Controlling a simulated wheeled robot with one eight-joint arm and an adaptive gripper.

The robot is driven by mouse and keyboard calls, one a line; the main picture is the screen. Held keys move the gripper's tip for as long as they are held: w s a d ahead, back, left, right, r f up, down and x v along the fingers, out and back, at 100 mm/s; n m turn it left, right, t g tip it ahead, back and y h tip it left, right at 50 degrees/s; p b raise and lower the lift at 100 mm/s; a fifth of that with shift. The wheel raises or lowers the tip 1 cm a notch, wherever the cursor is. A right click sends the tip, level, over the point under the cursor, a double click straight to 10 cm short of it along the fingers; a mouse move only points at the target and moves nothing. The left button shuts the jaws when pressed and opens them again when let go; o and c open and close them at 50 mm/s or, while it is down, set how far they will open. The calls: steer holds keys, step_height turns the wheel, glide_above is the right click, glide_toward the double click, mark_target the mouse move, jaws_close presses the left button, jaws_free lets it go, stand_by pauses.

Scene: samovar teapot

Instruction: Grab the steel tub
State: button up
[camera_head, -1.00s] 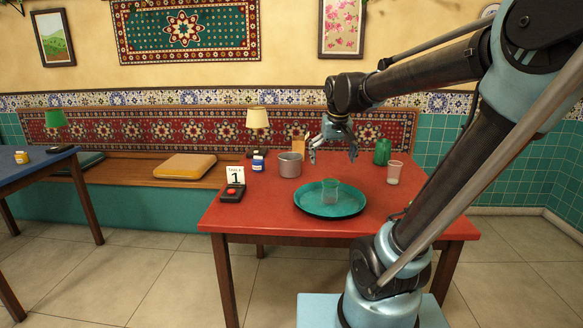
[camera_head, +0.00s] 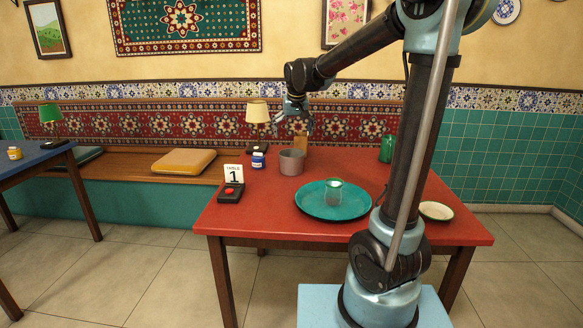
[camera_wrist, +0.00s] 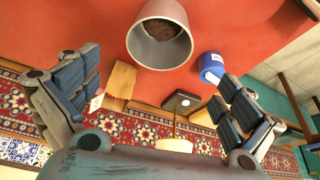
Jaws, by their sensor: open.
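The steel tub (camera_head: 291,163) is a grey, open-topped cylinder standing upright on the red table (camera_head: 263,205), near its back edge. In the wrist view the tub (camera_wrist: 160,38) shows at the top centre, with something dark brown inside it. My gripper (camera_head: 299,128) is above and slightly behind the tub in the head view, apart from it. In the wrist view my gripper's two fingers (camera_wrist: 158,95) are spread wide and empty, with the tub lying beyond the gap between them.
A blue-labelled jar (camera_head: 258,160) stands left of the tub, and a wooden block (camera_head: 300,140) behind it. A teal tray (camera_head: 318,211) with a clear glass (camera_head: 334,192) lies in front. A table-number sign (camera_head: 234,173), green jar (camera_head: 387,149) and small bowl (camera_head: 436,211) are also there.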

mark_target(292, 154)
steer(key=x, duration=1.2)
steer(key=shift+d+f, duration=0.1)
steer(key=shift+f, duration=0.1)
steer(key=c, duration=1.2)
